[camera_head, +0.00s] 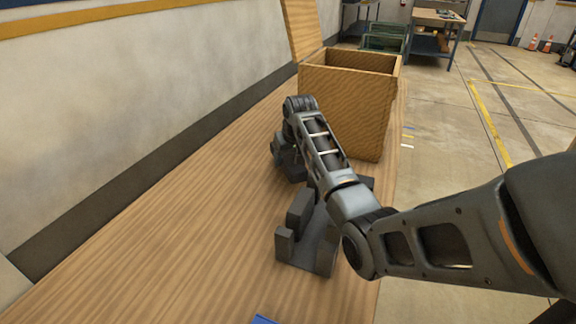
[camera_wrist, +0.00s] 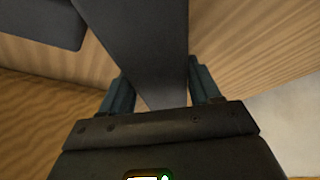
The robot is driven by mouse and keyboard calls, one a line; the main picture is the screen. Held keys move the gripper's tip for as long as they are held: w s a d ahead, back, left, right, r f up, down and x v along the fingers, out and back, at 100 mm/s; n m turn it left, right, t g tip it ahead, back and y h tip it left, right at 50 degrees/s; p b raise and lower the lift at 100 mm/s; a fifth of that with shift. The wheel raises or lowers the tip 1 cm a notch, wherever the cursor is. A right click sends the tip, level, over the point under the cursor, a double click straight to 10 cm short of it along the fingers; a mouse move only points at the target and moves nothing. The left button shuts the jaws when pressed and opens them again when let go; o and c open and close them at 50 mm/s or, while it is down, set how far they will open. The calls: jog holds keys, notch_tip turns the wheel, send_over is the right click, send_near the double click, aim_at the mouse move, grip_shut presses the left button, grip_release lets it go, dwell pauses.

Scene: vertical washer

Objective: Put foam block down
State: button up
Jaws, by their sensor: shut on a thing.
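The foam block (camera_head: 312,245) is a dark grey piece with upright lugs, over the wooden table top at the centre of the head view. My arm covers part of it. In the wrist view, the block (camera_wrist: 145,35) runs as a dark bar between the two teal fingers of my gripper (camera_wrist: 160,82), which is shut on it. In the head view my gripper is largely hidden behind my own arm. I cannot tell whether the block's underside touches the table.
A wooden box (camera_head: 345,95) with an open top stands on the table (camera_head: 170,240) just beyond the block. A wall (camera_head: 120,100) runs along the left. The table's near left part is clear, apart from a blue item (camera_head: 265,320) at the bottom edge. Floor lies to the right.

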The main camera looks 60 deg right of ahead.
jog(key=shift+f, duration=1.7)
jog(key=shift+f, duration=0.1)
jog(key=o, duration=1.1)
jog(key=v, duration=1.2)
